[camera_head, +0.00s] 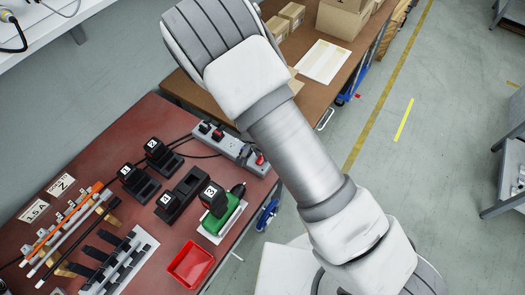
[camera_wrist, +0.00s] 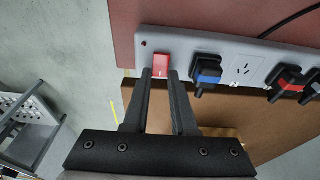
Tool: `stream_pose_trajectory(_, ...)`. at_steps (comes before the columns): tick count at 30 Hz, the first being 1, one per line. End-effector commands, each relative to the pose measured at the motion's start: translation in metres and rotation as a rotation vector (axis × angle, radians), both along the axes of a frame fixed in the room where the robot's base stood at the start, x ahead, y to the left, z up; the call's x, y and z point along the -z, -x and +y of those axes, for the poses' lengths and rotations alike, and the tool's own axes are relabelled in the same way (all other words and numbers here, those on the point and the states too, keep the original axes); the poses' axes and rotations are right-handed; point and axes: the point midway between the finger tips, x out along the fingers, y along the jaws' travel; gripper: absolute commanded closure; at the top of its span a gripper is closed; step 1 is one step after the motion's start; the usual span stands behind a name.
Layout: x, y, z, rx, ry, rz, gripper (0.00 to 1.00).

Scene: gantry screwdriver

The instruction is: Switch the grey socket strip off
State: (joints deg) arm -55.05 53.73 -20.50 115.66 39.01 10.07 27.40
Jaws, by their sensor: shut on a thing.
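The grey socket strip (camera_head: 232,146) lies on the red tabletop near its right edge in the head view. It also runs across the top of the wrist view (camera_wrist: 230,47). Its red switch (camera_wrist: 162,66) is at the left end there, with a blue plug (camera_wrist: 207,72) beside it, then an empty socket and black-and-red plugs. My gripper (camera_wrist: 161,75) is at the switch, its two dark fingers closed on either side of the red rocker. I cannot tell from the picture which way the rocker is tilted.
A brown table (camera_head: 307,90) with boxes is behind. Open floor lies to the right.

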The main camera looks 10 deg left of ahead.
Motion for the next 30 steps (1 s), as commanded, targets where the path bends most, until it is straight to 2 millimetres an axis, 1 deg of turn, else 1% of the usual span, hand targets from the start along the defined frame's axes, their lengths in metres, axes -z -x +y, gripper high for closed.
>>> stream_pose_trajectory(1,-0.0006,0.0025,-0.0001,-0.003,0.012,-0.017,1.00)
stream_pose_trajectory(6,-0.0007,0.0028,0.0006,-0.002,0.025,-0.059,1.00)
stream_pose_trajectory(15,-0.0004,0.0024,0.0006,0.000,0.025,-0.062,1.00)
stream_pose_trajectory(16,-0.0005,0.0023,0.0005,0.000,0.025,-0.062,0.70)
stream_pose_trajectory(20,-0.0005,0.0023,0.0006,0.000,0.024,-0.061,0.46)
stream_pose_trajectory(21,-0.0005,0.0023,0.0006,0.000,0.024,-0.061,0.45)
stream_pose_trajectory(30,-0.0030,0.0025,0.0011,0.000,0.024,-0.063,0.45)
